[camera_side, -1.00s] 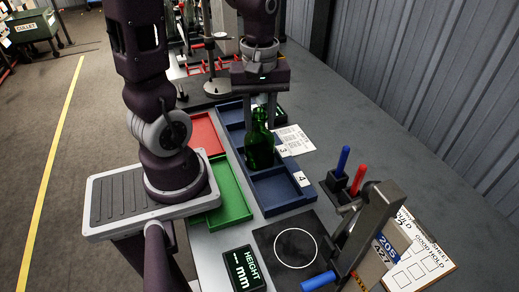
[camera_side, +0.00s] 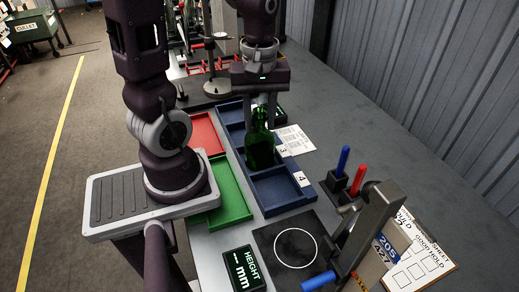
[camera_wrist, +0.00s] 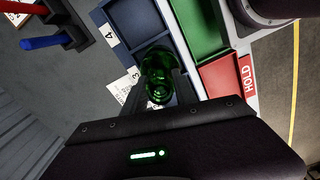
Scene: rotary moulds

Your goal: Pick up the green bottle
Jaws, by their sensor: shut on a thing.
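The green bottle (camera_side: 260,148) stands upright in the dark blue tray (camera_side: 285,188), in the compartment beside the label 3. In the wrist view the bottle (camera_wrist: 158,66) is seen from above, between the two fingers. My gripper (camera_side: 260,118) points down over the tray and is shut on the upper part of the bottle. In the wrist view my gripper (camera_wrist: 160,88) has one finger on each side of the bottle. The bottle's mouth is partly hidden by the gripper in the side view.
Compartment 4 in front of the bottle is empty. A green tray (camera_side: 232,195) and a red tray (camera_side: 205,135) lie to the left. A gauge with a grey lever arm (camera_side: 372,228), a height display (camera_side: 242,268) and a holder with blue and red pens (camera_side: 346,182) stand nearer the camera.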

